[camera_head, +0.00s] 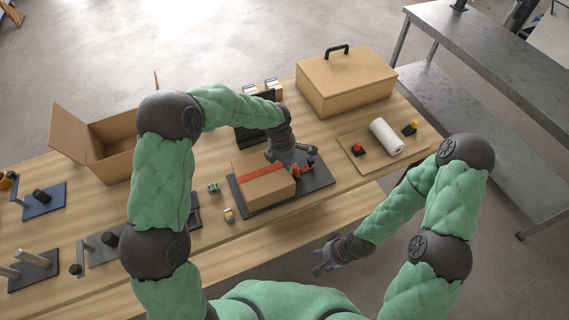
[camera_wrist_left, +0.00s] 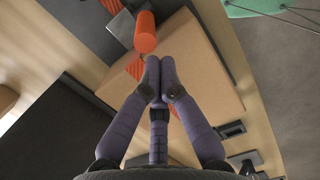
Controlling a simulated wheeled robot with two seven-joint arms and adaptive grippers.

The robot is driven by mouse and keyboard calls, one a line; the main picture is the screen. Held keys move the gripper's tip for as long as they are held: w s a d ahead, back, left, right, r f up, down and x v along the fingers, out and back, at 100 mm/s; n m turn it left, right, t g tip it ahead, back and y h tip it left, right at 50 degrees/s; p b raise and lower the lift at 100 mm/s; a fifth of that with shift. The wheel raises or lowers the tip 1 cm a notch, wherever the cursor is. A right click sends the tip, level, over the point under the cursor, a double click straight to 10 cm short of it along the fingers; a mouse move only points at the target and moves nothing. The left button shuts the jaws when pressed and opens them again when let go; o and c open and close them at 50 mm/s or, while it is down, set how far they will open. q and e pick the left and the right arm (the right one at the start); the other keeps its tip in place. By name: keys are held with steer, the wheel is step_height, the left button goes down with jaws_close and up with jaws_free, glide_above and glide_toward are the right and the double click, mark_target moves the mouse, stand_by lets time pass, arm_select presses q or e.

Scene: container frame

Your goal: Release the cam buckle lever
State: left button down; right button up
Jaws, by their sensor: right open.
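A cardboard box (camera_head: 265,190) with an orange-red strap (camera_head: 258,171) across its top sits on a dark plate (camera_head: 322,180). Red buckle parts (camera_head: 302,170) stand at the box's right side. In the left wrist view an orange cylinder (camera_wrist_left: 146,33) and a ribbed orange piece (camera_wrist_left: 135,68) lie just beyond my fingertips; I cannot tell which is the lever. My left gripper (camera_head: 310,149) is above the plate beside the buckle; its fingertips (camera_wrist_left: 161,75) are together with nothing visible between them. My right gripper (camera_head: 320,269) is open and empty, off the table's front edge.
An open carton (camera_head: 110,150) stands at the left and a closed box with a black handle (camera_head: 345,82) at the back right. A board with a white roll (camera_head: 387,136) and red and yellow-topped pieces is at the right. Small blocks (camera_head: 229,215) lie left of the strapped box.

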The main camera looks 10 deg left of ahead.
arm_select(q)
steer(key=shift+w+d+r+y, duration=0.1)
steer(key=shift+w+d+y, duration=0.15)
steer(key=shift+d+y, duration=0.1)
steer(key=d, duration=0.1)
steer(key=w+d+b, duration=0.1)
steer(key=d, duration=0.1)
steer(key=shift+w+r, duration=0.1)
steer(key=shift+w, duration=0.2)
steer(key=shift+w+d+b, duration=0.25)
steer(key=shift+w+d, duration=0.1)
steer(key=shift+d, duration=0.2)
steer(key=shift+w+d+b, duration=0.25)
steer(key=shift+w+d, duration=0.05)
steer(key=shift+d, duration=0.2)
arm_select(e)
steer(key=shift+d+f, duration=0.1)
steer(key=shift+f, duration=0.85)
steer(key=shift+w, duration=0.1)
